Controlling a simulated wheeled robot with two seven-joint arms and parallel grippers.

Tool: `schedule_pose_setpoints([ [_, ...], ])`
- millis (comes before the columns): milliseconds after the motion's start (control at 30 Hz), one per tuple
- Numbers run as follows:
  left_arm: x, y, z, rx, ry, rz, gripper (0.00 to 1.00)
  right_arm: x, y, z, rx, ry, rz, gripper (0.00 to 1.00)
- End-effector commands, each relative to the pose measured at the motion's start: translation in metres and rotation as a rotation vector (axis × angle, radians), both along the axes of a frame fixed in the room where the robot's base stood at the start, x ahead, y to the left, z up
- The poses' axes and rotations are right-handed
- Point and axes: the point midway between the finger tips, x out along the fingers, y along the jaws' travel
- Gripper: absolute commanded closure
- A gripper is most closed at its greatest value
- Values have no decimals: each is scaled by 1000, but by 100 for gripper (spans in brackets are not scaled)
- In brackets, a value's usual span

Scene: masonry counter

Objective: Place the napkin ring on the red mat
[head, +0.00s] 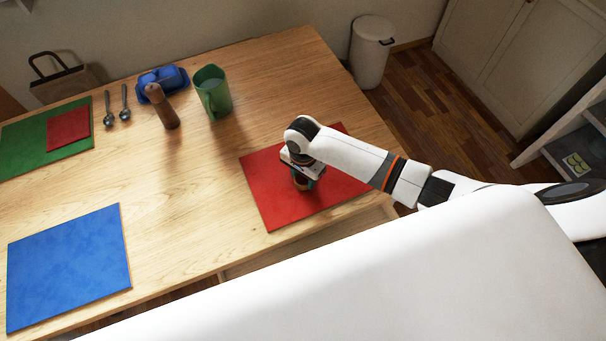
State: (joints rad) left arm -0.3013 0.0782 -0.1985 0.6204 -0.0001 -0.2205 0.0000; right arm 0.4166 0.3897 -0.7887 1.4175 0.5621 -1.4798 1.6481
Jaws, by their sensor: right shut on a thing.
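The red mat (278,203) lies flat at the right side of the wooden table. My right gripper (303,183) is above the mat, pointing down, and is shut on a small brown thing, which looks like the napkin ring (301,184). The ring is mostly hidden by the fingers, and I cannot tell whether it touches the mat. My left gripper is not in view.
A blue mat (70,265) lies at front left. A green mat (25,148) with a red napkin (68,127) is at far left. Two spoons (124,103), a pepper mill (162,106), a blue butter dish (166,77) and a green pitcher (212,93) stand behind. The table's middle is clear.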

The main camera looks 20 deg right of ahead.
Motion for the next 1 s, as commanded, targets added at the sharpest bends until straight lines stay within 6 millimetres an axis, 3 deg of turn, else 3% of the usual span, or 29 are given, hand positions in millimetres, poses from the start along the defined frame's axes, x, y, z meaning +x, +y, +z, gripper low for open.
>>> schedule_pose_setpoints([
  [300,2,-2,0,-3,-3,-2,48,0,0,-3,1,0,0,78],
  [333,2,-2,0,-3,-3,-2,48,0,0,-2,1,-1,0,52],
  [433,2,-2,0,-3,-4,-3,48,0,0,-2,1,-1,0,35],
  [767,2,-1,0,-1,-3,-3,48,0,0,0,0,-1,1,35],
  [1000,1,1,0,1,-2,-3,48,1,0,36,2,-5,1,35],
])
